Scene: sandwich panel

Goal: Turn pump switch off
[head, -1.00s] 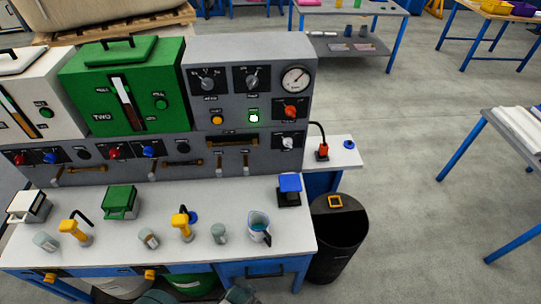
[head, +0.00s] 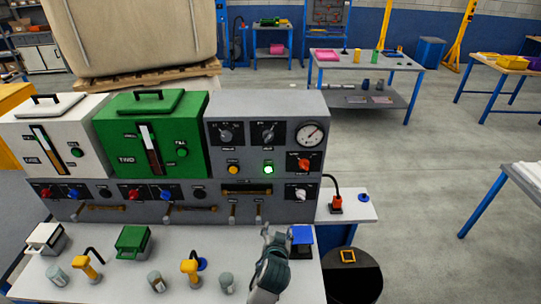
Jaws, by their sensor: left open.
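The grey control panel (head: 225,152) stands at the back of the bench. It carries two black selector knobs, a red-orange knob (head: 304,164) under a round gauge, a lit green button (head: 268,169) and a yellow button (head: 233,170). A pale knob (head: 300,194) sits lower right. The labels are too small to read, so I cannot tell which is the pump switch. My left gripper (head: 272,238) is open, above the bench's front right, below the panel and apart from its knobs. My right gripper is not in view.
Green (head: 152,134) and white (head: 54,142) lidded units stand left of the panel. Yellow-handled tools (head: 190,268) and small jars (head: 156,281) stand on the bench (head: 110,285). A blue-topped block (head: 302,235) is close right of my gripper. A black bin (head: 352,282) stands right.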

